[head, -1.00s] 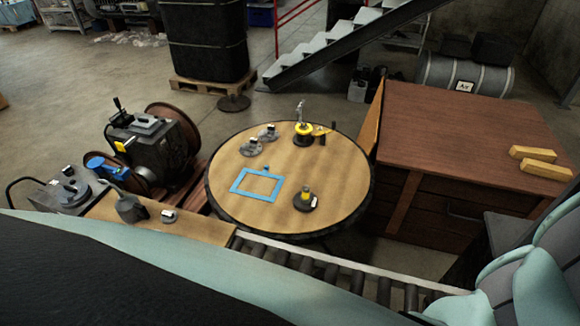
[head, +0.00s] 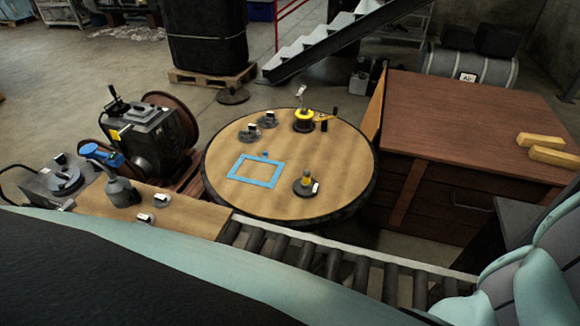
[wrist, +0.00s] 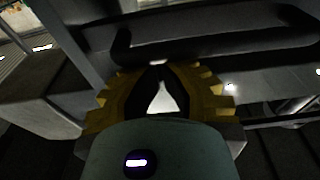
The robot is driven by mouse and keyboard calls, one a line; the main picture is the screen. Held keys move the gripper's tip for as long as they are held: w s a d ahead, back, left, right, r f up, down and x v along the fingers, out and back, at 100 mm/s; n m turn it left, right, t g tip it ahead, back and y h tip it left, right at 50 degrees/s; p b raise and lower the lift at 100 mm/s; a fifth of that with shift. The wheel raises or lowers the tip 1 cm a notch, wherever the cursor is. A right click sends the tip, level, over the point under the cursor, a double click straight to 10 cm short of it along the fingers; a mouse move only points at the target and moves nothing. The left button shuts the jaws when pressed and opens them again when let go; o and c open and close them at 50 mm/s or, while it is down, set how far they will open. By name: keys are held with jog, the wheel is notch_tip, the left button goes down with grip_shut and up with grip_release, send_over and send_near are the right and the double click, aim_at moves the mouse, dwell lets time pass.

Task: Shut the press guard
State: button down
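My gripper (wrist: 161,72) shows in the wrist view, with yellow toothed fingers and dark inner pads. The fingers lean together at the tips, with a pale triangular gap lower between them. They look shut, with nothing clearly held. A dark, rounded bar (wrist: 225,47) runs across the view just beyond the fingertips. It may be the handle of the press guard, but I cannot be sure. I cannot tell whether the tips touch it. The head view shows neither my gripper nor a press guard that I can make out.
In the head view, a round table (head: 225,194) holds a blue frame (head: 256,170) and several small parts. A roller conveyor (head: 304,257) runs in front of it. A wooden bench (head: 465,115) stands right, a dark machine (head: 150,135) left.

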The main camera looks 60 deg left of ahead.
notch_tip(320, 180, down, 22)
jog(key=b, duration=1.5)
notch_tip(320, 180, up, 4)
jog(key=p, duration=0.2)
jog(key=r+b+v, duration=0.1)
jog(key=b+v, duration=0.2)
jog(key=v, duration=0.6)
jog(key=shift+f, duration=0.3)
jog(key=shift+a, duration=0.1)
